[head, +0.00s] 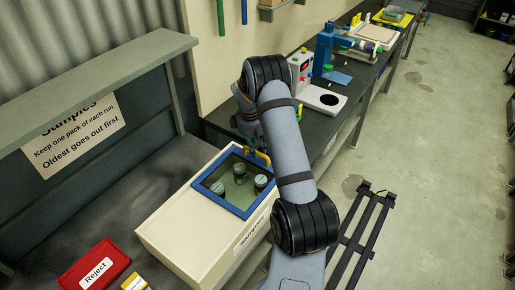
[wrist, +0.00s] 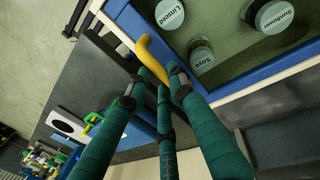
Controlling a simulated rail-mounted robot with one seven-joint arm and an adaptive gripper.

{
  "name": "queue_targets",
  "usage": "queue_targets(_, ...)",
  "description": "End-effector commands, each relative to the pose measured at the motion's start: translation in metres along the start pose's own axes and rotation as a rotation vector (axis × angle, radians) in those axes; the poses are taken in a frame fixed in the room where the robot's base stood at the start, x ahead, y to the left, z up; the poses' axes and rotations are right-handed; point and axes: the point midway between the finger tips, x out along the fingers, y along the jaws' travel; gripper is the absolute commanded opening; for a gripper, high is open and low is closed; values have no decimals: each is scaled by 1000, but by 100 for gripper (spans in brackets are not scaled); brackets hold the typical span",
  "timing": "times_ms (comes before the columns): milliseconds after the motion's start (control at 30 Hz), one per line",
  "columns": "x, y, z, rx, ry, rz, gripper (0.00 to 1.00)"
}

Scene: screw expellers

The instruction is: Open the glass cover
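The glass cover (head: 233,186) has a blue frame and lies shut on the cream box labelled Samples (head: 185,235). Three round-lidded jars show through the glass, and in the wrist view the lids read Linseed, Soya and Sunflower. A yellow handle (wrist: 148,52) stands on the cover's far edge; it also shows in the head view (head: 262,158). My gripper (wrist: 160,78) has green fingers. Its fingertips are spread apart at the handle's lower end, with the handle between them. I cannot tell whether they touch it. My arm hides most of the gripper in the head view.
A red Reject box (head: 95,267) and a small yellow item (head: 135,282) are at the front left. A grey shelf (head: 90,72) overhangs the bench at left. Machines and a white plate (head: 322,100) stand further along the bench. A dark rack (head: 362,235) is at right.

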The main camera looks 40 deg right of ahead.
Motion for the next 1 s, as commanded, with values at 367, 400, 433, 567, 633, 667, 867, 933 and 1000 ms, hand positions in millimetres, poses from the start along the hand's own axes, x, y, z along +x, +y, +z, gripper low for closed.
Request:
queue_targets(367,0,0,0,0,0,0,0)
queue_targets(400,0,0,0,0,0,0,0)
queue_targets(433,0,0,0,0,0,0,0)
queue_targets(567,0,0,0,0,0,0,0)
queue_targets(633,0,0,0,0,0,0,0)
queue_targets(667,0,0,0,0,0,0,0)
queue_targets(867,0,0,0,0,0,0,0)
queue_targets(933,0,0,2,4,-1,0,0)
queue_targets(1000,2,2,7,15,-2,0,0)
